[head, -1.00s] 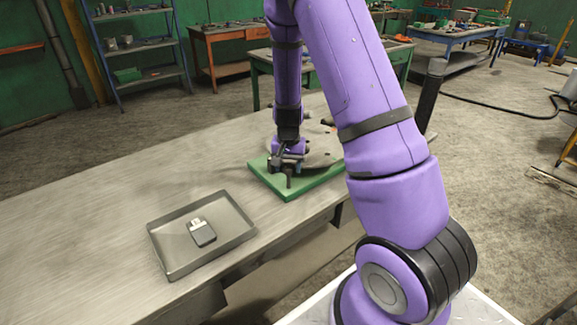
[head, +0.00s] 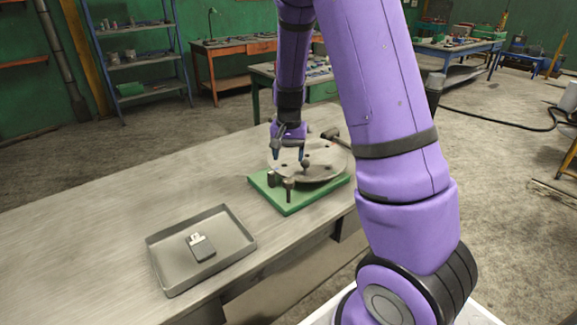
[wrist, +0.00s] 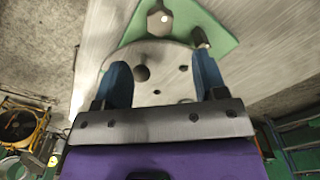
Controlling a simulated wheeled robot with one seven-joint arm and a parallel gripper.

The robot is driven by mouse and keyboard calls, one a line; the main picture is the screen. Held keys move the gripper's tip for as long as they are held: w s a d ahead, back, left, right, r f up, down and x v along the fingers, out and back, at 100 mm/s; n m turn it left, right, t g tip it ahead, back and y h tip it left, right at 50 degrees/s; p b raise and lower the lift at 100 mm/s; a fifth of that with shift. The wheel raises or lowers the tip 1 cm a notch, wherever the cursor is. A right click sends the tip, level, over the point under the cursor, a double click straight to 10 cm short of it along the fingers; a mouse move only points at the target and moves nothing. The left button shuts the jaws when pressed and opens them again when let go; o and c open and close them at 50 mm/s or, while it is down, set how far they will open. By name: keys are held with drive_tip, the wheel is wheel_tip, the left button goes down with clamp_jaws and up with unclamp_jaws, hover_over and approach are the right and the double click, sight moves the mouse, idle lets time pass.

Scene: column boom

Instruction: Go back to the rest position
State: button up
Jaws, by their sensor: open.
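My gripper (head: 289,153) hangs above the round metal disc (head: 322,170) on the table. In the wrist view my gripper (wrist: 163,85) has its two blue fingers spread wide apart, with nothing between them. The disc (wrist: 165,60) lies below the fingers and shows several dark holes and a dark round knob. The disc sits over a green base plate (head: 292,201), and short dark posts stand on the plate's near part. The green plate also shows at the top of the wrist view (wrist: 222,38).
A shallow grey metal tray (head: 164,277) holding a small dark and light object (head: 202,248) lies at the table's near left. The bare metal table (head: 130,190) is clear to the left. Shelves (head: 140,61) and workbenches (head: 235,46) stand farther back.

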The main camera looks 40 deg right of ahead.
drive_tip(key=shift+r, duration=0.55)
drive_tip(key=s+a+r+n+t, duration=0.1)
drive_tip(key=s+a+r, duration=0.2)
drive_tip(key=r, duration=0.2)
drive_tip(key=s+a+r+n+t+y, duration=0.1)
drive_tip(key=s+a+r+n, duration=0.1)
drive_tip(key=s+r, duration=0.3)
drive_tip(key=s+a+r+n+t, duration=0.1)
drive_tip(key=s+a+r, duration=0.15)
drive_tip(key=r, duration=0.35)
drive_tip(key=s+a+r+n+t, duration=0.1)
drive_tip(key=s+a+r+n, duration=0.1)
drive_tip(key=s, duration=0.6)
drive_tip(key=s+a+r+n+t+h, duration=0.1)
drive_tip(key=s+a+r+n, duration=0.1)
drive_tip(key=s+r, duration=0.3)
drive_tip(key=shift+s+a+r+n, duration=0.35)
drive_tip(key=shift+s+a, duration=0.35)
drive_tip(key=shift+s, duration=0.8)
